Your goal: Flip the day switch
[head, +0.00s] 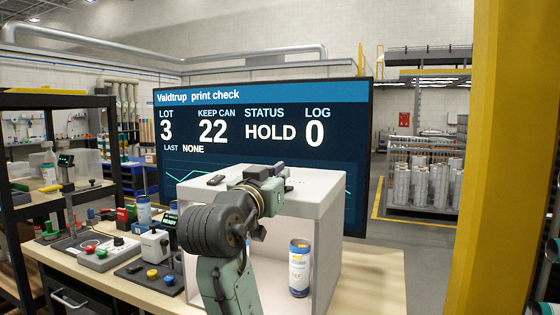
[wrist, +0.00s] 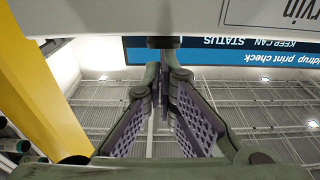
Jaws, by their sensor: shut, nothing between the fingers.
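My gripper (head: 278,172) is at the top of a white open-fronted box (head: 325,200) on the table. In the wrist view the gripper (wrist: 163,72) is shut, its two purple-padded fingers together and empty. A dark stub (wrist: 163,42) shows just beyond the fingertips, against the white panel; I cannot tell whether it is the day switch or whether the fingers touch it. A black object (head: 216,180) lies on top of the box, left of my gripper. No switch marked day can be made out.
A printed can (head: 299,268) stands inside the box. A large screen (head: 265,130) reads HOLD behind it. Control boxes with coloured buttons (head: 100,252) and a device reading READY (head: 170,228) crowd the table's left. A yellow post (head: 490,160) stands at right.

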